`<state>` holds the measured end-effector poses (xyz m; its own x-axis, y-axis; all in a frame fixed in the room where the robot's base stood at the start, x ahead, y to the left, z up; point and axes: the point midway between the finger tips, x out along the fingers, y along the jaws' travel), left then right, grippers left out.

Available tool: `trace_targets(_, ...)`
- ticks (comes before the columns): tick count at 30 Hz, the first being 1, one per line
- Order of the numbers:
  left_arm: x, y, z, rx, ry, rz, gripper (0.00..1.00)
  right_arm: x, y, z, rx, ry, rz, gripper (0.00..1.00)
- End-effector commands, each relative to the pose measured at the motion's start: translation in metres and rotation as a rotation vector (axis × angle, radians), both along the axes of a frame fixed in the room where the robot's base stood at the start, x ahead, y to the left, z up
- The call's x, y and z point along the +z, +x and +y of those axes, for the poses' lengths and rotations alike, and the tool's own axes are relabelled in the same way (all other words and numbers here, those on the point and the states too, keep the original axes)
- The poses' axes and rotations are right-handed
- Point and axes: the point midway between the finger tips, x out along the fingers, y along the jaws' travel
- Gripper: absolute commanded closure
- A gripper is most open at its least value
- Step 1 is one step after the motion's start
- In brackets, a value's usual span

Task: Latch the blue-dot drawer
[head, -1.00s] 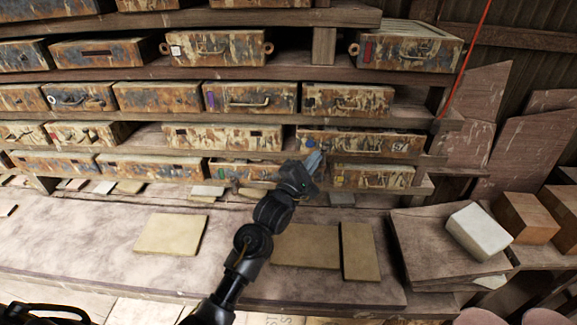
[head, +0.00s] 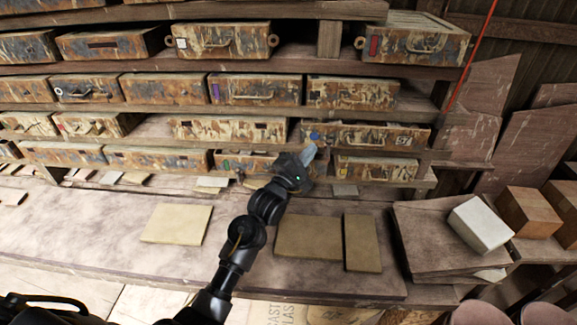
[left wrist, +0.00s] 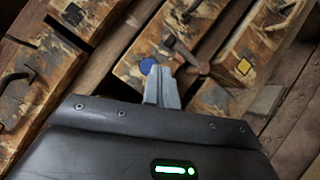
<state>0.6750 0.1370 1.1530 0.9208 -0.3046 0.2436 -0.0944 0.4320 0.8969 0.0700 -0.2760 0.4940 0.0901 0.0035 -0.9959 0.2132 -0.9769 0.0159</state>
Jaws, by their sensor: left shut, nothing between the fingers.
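The blue-dot drawer (head: 375,137) is a rusty, stained drawer on the right side of the rack, in the second row from the bottom. Its blue dot (head: 315,135) is at the left end of its front; the dot also shows in the left wrist view (left wrist: 147,66). A rusty brown latch piece (left wrist: 186,56) shows beside the dot in the left wrist view. My left gripper (head: 309,153) is shut and empty, just below the dot in the head view. Its fingertips (left wrist: 162,72) overlap the drawer edge by the dot; I cannot tell whether they touch. My right gripper is not in view.
A yellow-marked drawer (left wrist: 243,66) is close by. Flat tan tiles (head: 308,238) lie on the bench (head: 110,225) below the rack. A white block (head: 480,224) sits on stacked boards at right. A red cord (head: 480,45) hangs by the rack.

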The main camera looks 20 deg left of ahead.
Motion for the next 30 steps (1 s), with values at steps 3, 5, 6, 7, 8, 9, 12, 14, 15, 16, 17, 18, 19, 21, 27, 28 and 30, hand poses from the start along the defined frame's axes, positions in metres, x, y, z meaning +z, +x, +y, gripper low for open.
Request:
trace_targets(3,-0.004,-0.018,0.015,-0.003,0.0,-0.003,1.0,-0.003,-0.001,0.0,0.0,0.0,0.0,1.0)
trace_targets(5,-0.004,-0.031,0.018,-0.004,0.001,-0.002,1.0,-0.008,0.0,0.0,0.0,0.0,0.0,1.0)
trace_targets(6,-0.004,-0.039,0.021,-0.006,0.002,-0.002,1.0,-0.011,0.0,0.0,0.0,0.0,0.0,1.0)
trace_targets(7,-0.004,-0.045,0.023,-0.006,0.002,-0.003,1.0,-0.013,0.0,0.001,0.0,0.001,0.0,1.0)
trace_targets(8,-0.004,-0.051,0.025,-0.007,0.001,-0.002,1.0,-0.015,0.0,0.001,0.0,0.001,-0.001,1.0)
trace_targets(9,-0.003,-0.058,0.027,-0.008,0.001,-0.003,1.0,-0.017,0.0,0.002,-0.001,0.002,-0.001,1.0)
trace_targets(12,-0.002,-0.074,0.032,-0.01,0.001,-0.001,1.0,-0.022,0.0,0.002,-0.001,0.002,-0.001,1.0)
trace_targets(14,-0.001,-0.081,0.036,-0.01,0.002,-0.003,1.0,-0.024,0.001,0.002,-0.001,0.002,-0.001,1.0)
trace_targets(15,-0.001,-0.085,0.037,-0.009,0.002,-0.001,1.0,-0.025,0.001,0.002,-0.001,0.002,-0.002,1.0)
trace_targets(16,-0.001,-0.088,0.039,-0.009,0.002,-0.001,1.0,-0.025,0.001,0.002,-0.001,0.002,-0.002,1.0)
trace_targets(17,-0.001,-0.09,0.04,-0.009,0.001,-0.001,1.0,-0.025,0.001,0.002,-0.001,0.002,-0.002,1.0)
trace_targets(18,0.0,-0.092,0.04,-0.008,0.001,-0.001,1.0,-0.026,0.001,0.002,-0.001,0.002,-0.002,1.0)
trace_targets(19,0.0,-0.093,0.041,-0.008,0.0,-0.001,1.0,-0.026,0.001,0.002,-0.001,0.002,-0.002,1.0)
trace_targets(21,0.001,-0.095,0.042,-0.008,0.0,-0.001,1.0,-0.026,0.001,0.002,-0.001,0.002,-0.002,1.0)
trace_targets(27,0.001,-0.096,0.042,-0.009,0.001,0.0,1.0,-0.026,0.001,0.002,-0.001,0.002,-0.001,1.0)
trace_targets(28,-0.001,-0.096,0.041,-0.013,0.004,0.004,1.0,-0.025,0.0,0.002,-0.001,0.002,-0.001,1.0)
trace_targets(30,-0.01,-0.099,0.032,-0.038,0.023,0.031,1.0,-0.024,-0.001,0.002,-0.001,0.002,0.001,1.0)
